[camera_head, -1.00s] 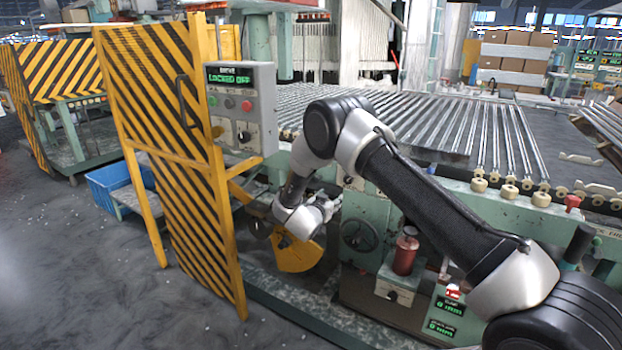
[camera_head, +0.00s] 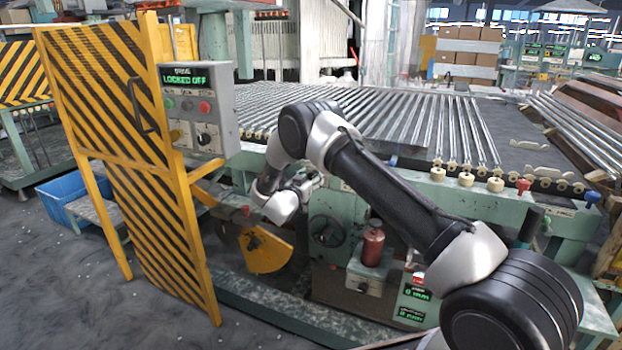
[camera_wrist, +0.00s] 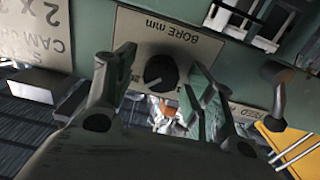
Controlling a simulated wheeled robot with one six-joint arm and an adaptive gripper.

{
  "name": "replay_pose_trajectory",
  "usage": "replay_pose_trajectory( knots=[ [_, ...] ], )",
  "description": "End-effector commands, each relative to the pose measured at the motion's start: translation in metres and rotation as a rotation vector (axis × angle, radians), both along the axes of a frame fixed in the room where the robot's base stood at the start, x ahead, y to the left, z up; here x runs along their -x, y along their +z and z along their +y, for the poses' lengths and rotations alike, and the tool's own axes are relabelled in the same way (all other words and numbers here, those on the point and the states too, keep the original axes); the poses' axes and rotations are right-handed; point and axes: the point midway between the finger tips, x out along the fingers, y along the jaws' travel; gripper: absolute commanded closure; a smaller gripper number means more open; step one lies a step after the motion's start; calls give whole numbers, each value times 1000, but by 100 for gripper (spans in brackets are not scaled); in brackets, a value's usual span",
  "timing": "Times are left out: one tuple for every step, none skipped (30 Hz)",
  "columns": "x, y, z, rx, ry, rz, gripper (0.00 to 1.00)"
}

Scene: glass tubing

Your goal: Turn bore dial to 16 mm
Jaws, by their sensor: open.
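In the wrist view the bore dial is a round black knob (camera_wrist: 160,73) on a pale plate marked "BORE mm" (camera_wrist: 172,32), fixed to a green machine face. The plate appears upside down, and most scale numbers are hidden or too small to read, so the setting cannot be told. My gripper (camera_wrist: 161,60) is open and empty, with one finger on each side of the knob in the picture. Whether the fingers touch it cannot be told. In the head view my gripper (camera_head: 309,184) is at the machine's green front, and the dial cannot be made out there.
A striped yellow gate (camera_head: 110,120) stands left, beside a control box (camera_head: 200,110) reading "LOCKED OFF". A handwheel (camera_head: 327,231), a red cylinder (camera_head: 372,247) and a yellow guard (camera_head: 264,250) sit below my gripper. Glass tubes (camera_head: 400,115) lie on top. Floor is open at front left.

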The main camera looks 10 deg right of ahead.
Motion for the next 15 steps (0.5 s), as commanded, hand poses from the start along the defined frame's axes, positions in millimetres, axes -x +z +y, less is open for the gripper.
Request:
replay_pose_trajectory(
  knots=[
    [0,0,0,0,0,0,46],
    [0,0,0,0,0,0,46],
    [0,0,0,0,0,0,46],
    [0,0,0,0,0,0,46],
    [0,0,0,0,0,0,51],
    [0,0,0,-1,1,-1,59],
    [0,0,0,-1,1,-1,64],
    [0,0,0,-1,1,-1,70],
    [0,0,0,-1,1,-1,77],
    [0,0,0,-1,1,-1,82],
    [0,0,1,-1,1,-1,88],
    [0,0,1,-1,0,-1,91],
    [0,0,0,-1,0,-1,91],
    [0,0,0,-1,0,-1,91],
    [0,0,0,0,0,0,91]
  ],
)
